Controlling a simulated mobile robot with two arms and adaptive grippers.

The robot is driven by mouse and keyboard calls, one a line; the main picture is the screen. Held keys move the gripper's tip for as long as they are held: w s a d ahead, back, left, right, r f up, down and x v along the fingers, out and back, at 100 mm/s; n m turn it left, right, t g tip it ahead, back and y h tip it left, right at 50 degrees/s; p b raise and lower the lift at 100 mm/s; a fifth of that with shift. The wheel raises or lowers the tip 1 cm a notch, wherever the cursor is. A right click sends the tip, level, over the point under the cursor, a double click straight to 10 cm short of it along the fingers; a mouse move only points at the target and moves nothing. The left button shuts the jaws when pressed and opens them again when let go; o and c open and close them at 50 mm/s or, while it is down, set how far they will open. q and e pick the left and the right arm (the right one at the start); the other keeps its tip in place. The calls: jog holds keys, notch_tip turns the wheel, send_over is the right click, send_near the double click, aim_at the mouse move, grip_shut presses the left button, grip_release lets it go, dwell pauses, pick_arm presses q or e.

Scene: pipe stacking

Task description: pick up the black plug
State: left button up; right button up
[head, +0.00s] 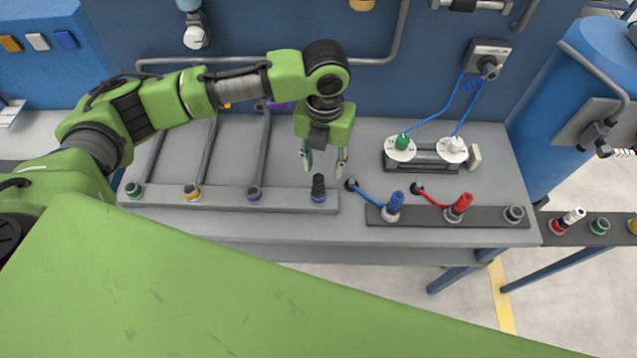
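The black plug (318,185) stands upright in the blue-ringed socket at the right end of the grey left-hand rail (225,198). My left gripper (324,166) hangs from above, just behind and over the plug in the picture. Its two fingers are spread apart, with nothing seen between them. I cannot tell whether the fingertips reach down to the plug's height. My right gripper is not in view.
A dark rail holds a blue plug (395,202), a red plug (460,203) and an empty grey socket (513,213). Cables run to both plugs. Behind stand green (403,142) and white (455,144) plugs on round bases. Grey pipes run behind the left-hand rail.

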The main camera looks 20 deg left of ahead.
aim_at(319, 177)
pick_arm(q)
jog(key=shift+f, duration=0.55)
jog(key=f, duration=0.1)
jog(key=s+f+p, duration=0.1)
jog(key=f, duration=0.1)
jog(key=f+p, duration=0.1)
jog(key=shift+s+a+f, duration=0.15)
jog(key=shift+a, duration=0.2)
jog(key=shift+f, duration=0.35)
jog(key=shift+c, duration=1)
grip_shut()
